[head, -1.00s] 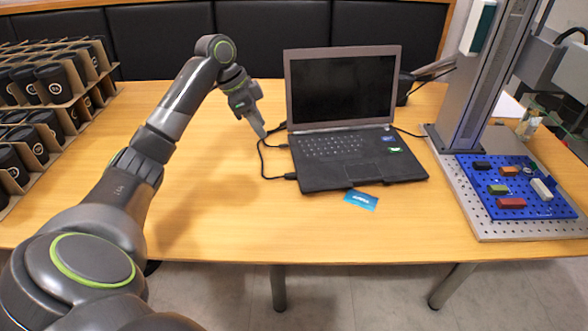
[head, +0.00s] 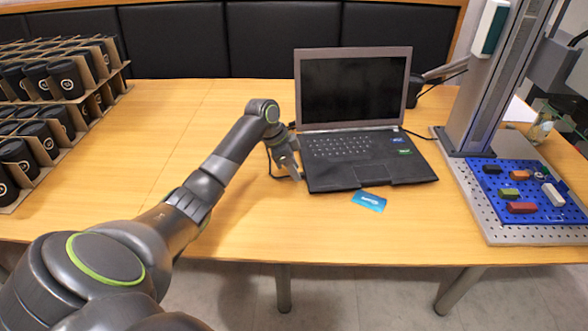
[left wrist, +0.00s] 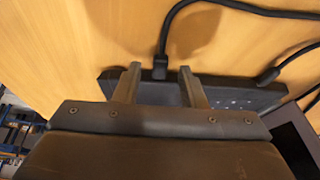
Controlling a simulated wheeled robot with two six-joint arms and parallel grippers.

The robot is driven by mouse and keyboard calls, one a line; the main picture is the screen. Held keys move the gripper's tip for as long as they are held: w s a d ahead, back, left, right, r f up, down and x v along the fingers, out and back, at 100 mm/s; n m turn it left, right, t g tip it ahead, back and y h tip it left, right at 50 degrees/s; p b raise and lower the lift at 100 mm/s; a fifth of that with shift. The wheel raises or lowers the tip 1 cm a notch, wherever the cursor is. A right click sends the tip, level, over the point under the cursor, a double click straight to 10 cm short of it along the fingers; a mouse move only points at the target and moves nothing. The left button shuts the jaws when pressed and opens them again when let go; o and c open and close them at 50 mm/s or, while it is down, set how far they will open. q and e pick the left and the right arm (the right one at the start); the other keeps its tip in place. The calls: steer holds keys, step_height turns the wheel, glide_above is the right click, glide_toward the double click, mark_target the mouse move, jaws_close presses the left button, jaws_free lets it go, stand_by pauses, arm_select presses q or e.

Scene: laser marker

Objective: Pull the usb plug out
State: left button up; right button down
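The open black laptop (head: 366,173) sits on the wooden table, and my left gripper (head: 296,176) is low at its left side. In the left wrist view, the laptop's side (left wrist: 231,96) runs across behind the fingers. A black usb plug (left wrist: 160,73) with its cable is at that side, between my two finger tips. The fingers are apart, with a gap on each side of the plug, so the gripper is open around it. In the head view my gripper hides the plug. My right gripper is not in view.
A second black cable (left wrist: 297,54) meets the laptop farther right in the left wrist view. A blue card (head: 369,201) lies in front of the laptop. The laser marker stand (head: 490,90) with its blue board (head: 540,207) is at right, cup racks (head: 85,100) at left.

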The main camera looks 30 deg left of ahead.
arm_select(q)
steer(key=shift+f, duration=0.3)
jaws_close()
steer(key=shift+s+a+r+p, duration=0.15)
steer(key=shift+a+p, duration=0.05)
steer(key=shift+p, duration=0.3)
steer(key=shift+s+a+p, duration=0.25)
steer(key=shift+a+p, duration=0.05)
steer(key=shift+p, duration=0.1)
steer(key=shift+s+a+p, duration=0.35)
steer(key=shift+a, duration=0.05)
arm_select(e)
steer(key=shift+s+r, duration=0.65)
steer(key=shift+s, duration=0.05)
